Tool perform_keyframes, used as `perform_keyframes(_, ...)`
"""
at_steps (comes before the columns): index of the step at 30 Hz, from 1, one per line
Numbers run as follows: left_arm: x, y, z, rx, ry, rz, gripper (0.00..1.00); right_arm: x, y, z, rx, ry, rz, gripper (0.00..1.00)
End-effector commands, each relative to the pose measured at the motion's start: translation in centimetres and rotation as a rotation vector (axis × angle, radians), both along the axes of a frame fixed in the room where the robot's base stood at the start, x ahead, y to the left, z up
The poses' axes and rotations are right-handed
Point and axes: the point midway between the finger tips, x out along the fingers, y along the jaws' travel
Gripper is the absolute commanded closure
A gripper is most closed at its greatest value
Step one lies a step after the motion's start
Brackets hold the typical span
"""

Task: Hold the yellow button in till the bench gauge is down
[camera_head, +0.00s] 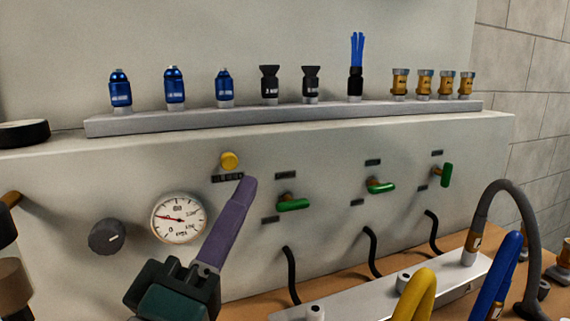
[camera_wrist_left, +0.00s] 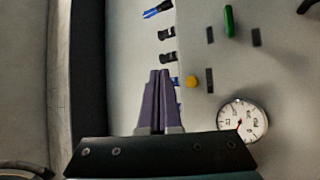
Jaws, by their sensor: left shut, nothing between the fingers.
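The yellow button (camera_head: 229,161) sits on the grey panel above a small dark label that seems to read BLEED. The button also shows in the left wrist view (camera_wrist_left: 191,81). The bench gauge (camera_head: 179,217) is a round white dial below and left of the button; its red needle points left, off the bottom of the dial. The gauge also shows in the left wrist view (camera_wrist_left: 243,120). My left gripper (camera_head: 246,184) is shut and empty, its purple fingers (camera_wrist_left: 159,74) pointing at the panel. The fingertips appear just below and right of the button, apart from it. My right gripper is out of view.
A dark knob (camera_head: 107,235) is left of the gauge. Green valve handles (camera_head: 293,204) stand right of the button. A ledge (camera_head: 290,116) above carries several blue, black and brass fittings. Hoses and a white manifold (camera_head: 385,290) fill the lower right.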

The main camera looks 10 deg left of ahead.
Motion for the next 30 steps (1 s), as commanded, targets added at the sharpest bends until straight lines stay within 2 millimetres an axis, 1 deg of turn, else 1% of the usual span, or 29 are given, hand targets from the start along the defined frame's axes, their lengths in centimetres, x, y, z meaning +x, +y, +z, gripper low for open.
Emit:
perform_keyframes(1,0.6,0.4,-0.2,0.002,-0.001,0.001,1.0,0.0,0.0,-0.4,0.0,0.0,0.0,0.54)
perform_keyframes(9,3.8,2.6,-0.2,0.003,-0.002,0.001,1.0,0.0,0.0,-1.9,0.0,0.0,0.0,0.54)
perform_keyframes(15,5.4,3.7,-0.2,0.002,-0.001,0.001,1.0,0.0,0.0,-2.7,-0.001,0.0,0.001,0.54)
perform_keyframes(21,5.9,4.0,0.0,0.001,0.0,0.0,1.0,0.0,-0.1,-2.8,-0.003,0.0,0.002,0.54)
perform_keyframes(30,6.0,4.0,0.0,0.001,0.001,0.001,1.0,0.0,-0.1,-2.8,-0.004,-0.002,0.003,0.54)
